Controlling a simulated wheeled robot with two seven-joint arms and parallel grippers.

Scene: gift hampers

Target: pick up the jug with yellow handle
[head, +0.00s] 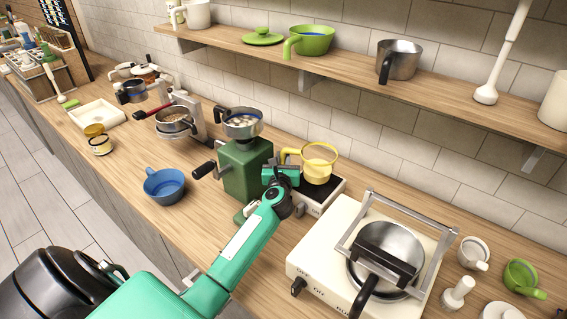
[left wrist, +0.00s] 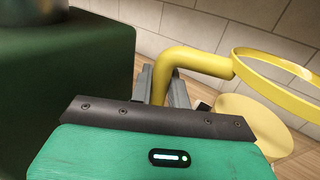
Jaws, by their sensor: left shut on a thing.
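In the left wrist view the gripper's fingers (left wrist: 159,86) sit on either side of the handle's lower bend. The fingertips are partly hidden behind the gripper body. I cannot tell whether the jug touches the box. My right gripper is not in view.
A green grinder (head: 246,167) with a metal bowl on top stands close left of my left gripper. A white stove (head: 336,239) with a metal pan (head: 389,251) is to the right. A blue jug (head: 164,186) stands left. A shelf (head: 365,79) runs above along the wall.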

